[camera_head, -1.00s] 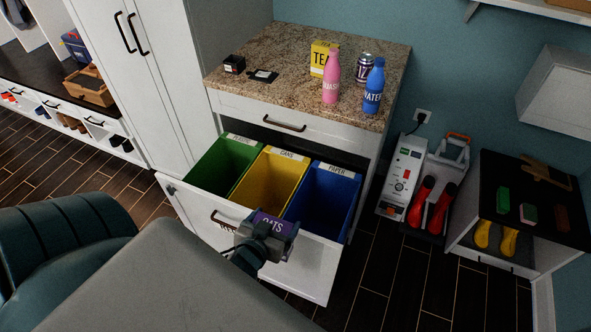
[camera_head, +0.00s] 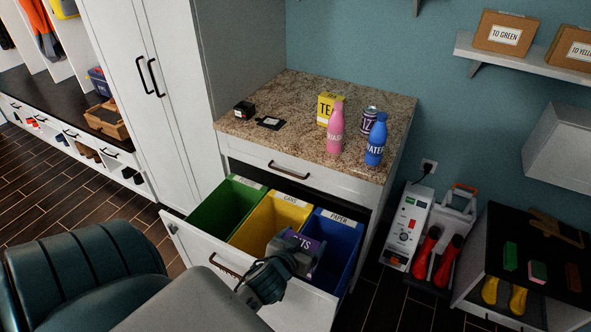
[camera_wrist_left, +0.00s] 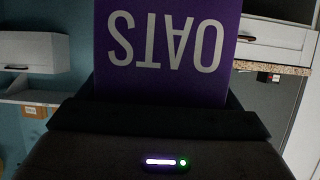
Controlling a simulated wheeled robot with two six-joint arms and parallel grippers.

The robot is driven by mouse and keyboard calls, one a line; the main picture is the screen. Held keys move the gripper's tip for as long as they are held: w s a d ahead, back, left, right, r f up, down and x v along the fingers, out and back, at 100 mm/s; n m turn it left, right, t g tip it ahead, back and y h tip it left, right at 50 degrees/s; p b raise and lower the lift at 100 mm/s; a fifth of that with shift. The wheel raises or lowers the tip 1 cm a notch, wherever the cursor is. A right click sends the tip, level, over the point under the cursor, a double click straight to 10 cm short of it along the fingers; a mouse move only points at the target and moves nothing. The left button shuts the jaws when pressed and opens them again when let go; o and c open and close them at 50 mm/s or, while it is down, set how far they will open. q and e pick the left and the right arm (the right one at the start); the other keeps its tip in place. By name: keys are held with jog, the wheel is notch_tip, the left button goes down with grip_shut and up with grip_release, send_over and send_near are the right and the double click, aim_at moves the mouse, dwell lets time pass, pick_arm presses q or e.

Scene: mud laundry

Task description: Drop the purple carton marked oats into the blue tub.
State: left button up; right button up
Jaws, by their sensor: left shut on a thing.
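The purple carton (camera_head: 313,243) marked OATS is held in my left gripper (camera_head: 302,254). It fills the upper middle of the left wrist view (camera_wrist_left: 165,50), its lettering upside down there. The jaws are shut on its lower part, which they hide. The blue tub (camera_head: 347,238), labelled PAPER, is the right one of the tubs in the pulled-out drawer. In the head view the carton overlaps the tub's left front part; I cannot tell its exact height over the rim. My right gripper is not in view.
The yellow tub (camera_head: 268,222) and green tub (camera_head: 222,208) stand left of the blue one. The white drawer front (camera_head: 205,255) is in front of them. Bottles, a can and a tea box (camera_head: 326,108) stand on the granite counter (camera_head: 290,100) above.

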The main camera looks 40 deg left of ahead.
pick_arm(q)
jog(key=r+b+x, duration=0.1)
jog(key=b+x, duration=0.3)
jog(key=x, duration=0.9)
jog(key=shift+w+b, duration=0.35)
jog(key=shift+b, duration=0.05)
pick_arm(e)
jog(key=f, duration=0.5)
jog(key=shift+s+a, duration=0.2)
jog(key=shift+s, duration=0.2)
pick_arm(q)
jog(key=shift+a+r, duration=0.1)
jog(key=shift+a, duration=0.05)
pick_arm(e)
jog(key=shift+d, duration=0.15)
pick_arm(q)
jog(key=w+a+f+b, duration=0.2)
jog(key=w+f+b, duration=0.2)
jog(key=f+b, duration=0.4)
jog(key=shift+a+b, duration=0.35)
jog(key=shift+b, duration=1.25)
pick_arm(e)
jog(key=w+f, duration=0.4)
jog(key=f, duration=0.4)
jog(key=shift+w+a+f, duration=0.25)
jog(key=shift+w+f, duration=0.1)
